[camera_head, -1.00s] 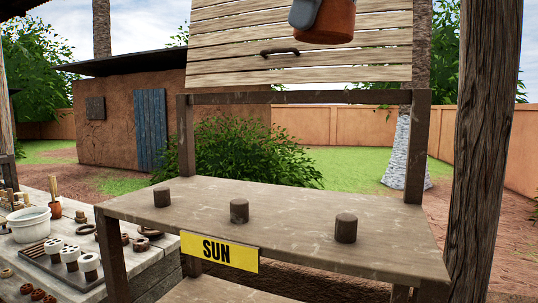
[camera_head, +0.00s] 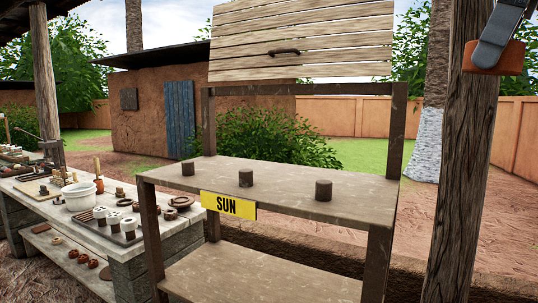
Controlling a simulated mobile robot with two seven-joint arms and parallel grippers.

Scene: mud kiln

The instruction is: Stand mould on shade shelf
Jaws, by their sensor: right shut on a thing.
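My right gripper (camera_head: 500,38) is at the top right edge of the view, shut on an orange-brown mould (camera_head: 482,69). The rack's upper shelf (camera_head: 275,178) carries a yellow SUN sign (camera_head: 228,206). A lower shelf (camera_head: 250,276) below it looks bare in its visible part. No shade label shows. My left gripper is not in view.
Three dark short cylinders (camera_head: 246,178) stand spaced along the upper shelf. A slatted panel (camera_head: 300,45) with a handle is above the rack. A thick post (camera_head: 462,160) stands close on the right.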

